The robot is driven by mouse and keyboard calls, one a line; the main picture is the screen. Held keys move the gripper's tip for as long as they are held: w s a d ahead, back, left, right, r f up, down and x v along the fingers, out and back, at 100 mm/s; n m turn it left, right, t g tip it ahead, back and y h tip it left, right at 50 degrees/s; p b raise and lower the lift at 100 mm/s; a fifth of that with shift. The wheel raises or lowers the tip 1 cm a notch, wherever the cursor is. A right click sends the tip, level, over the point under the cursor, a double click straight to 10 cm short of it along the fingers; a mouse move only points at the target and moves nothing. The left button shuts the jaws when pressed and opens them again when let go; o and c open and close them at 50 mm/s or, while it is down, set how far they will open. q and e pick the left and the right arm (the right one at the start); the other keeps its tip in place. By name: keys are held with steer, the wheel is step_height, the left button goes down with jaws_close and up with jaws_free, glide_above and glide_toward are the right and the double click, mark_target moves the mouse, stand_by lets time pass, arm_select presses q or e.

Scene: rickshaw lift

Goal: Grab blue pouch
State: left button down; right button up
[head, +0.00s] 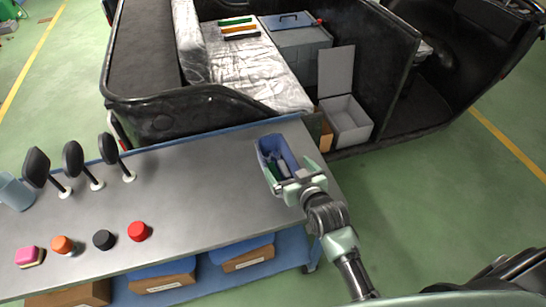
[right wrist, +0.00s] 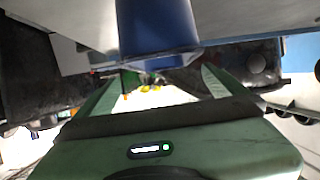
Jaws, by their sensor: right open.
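The blue pouch (head: 265,151) stands open-topped at the right end of the grey-topped table, with small green and grey items inside. My right gripper (head: 293,174) is at the pouch's near end and is open, with its light green fingers spread. In the right wrist view my gripper (right wrist: 160,82) also shows its fingers apart, and a blue body (right wrist: 156,28), apparently the pouch, fills the top centre beyond them. I cannot tell whether the fingers touch it. My left gripper is not in view.
The table (head: 200,190) also holds several black paddle-shaped items on stands (head: 72,158), a light blue cup (head: 14,192), and pink, orange, black and red (head: 138,231) pieces. A black rickshaw (head: 180,110) stands behind the table. Green floor is clear to the right.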

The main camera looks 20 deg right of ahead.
steer(key=x, duration=0.3)
steer(key=shift+w+a+p, duration=0.15)
steer(key=shift+w+p, duration=0.15)
steer(key=shift+w, duration=0.05)
steer(key=x, duration=0.4)
steer(key=shift+w+a+f+p, duration=0.1)
steer(key=shift+f+p, duration=0.15)
steer(key=shift+p, duration=0.1)
steer(key=shift+w, duration=0.1)
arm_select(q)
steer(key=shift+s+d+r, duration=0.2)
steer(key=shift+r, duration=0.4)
arm_select(e)
steer(key=c, duration=1.7)
steer(key=shift+r, duration=0.1)
